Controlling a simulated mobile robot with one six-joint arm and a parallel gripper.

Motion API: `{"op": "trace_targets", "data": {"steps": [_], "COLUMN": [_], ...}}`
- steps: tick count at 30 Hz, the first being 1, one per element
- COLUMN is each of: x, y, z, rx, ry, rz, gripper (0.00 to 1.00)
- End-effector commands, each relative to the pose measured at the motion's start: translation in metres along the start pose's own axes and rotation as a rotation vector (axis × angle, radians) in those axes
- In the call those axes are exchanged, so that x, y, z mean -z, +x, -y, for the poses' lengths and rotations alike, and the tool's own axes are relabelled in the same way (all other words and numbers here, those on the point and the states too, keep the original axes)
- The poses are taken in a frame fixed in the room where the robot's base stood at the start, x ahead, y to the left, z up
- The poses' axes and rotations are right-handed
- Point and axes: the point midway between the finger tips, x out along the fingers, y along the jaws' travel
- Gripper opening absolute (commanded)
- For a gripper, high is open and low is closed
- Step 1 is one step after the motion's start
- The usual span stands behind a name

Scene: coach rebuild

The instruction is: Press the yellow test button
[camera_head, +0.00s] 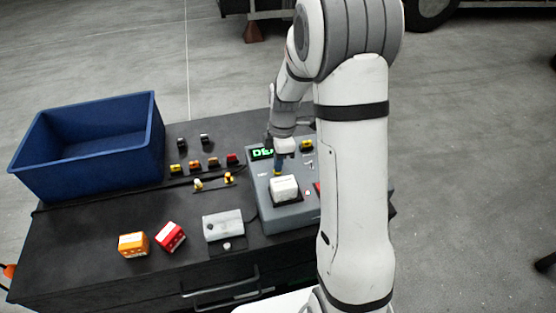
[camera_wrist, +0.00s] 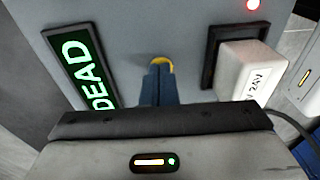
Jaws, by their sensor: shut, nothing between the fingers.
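The yellow test button (camera_wrist: 163,64) shows as a yellow rim on the grey panel, mostly hidden behind my fingertips in the wrist view. My gripper (camera_wrist: 160,70) is shut and empty, its blue fingers pointing at the button and overlapping it. I cannot tell whether the tips touch or press it. In the head view my gripper (camera_head: 278,170) is over the grey test box (camera_head: 270,215), between the display and a white block. The green display (camera_wrist: 83,68) reads "DEAD"; it also shows in the head view (camera_head: 261,153).
The white block marked 24V (camera_wrist: 244,72) sits in a dark-framed socket beside my fingers. A red light (camera_wrist: 253,4) is near the panel edge. A blue bin (camera_head: 90,150), orange block (camera_head: 133,244), red block (camera_head: 170,237) and grey box (camera_head: 223,225) stand on the black bench.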

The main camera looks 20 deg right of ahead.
Motion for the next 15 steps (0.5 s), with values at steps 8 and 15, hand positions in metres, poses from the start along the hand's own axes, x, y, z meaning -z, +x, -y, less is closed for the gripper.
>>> {"op": "trace_targets", "data": {"steps": [8,15], "x": [-0.001,0.0], "y": [-0.06,-0.111], "z": [0.0,0.0], "rx": [-0.016,-0.016], "ry": [-0.001,-0.001], "rz": [0.001,0.001], "gripper": [0.0,0.0]}}
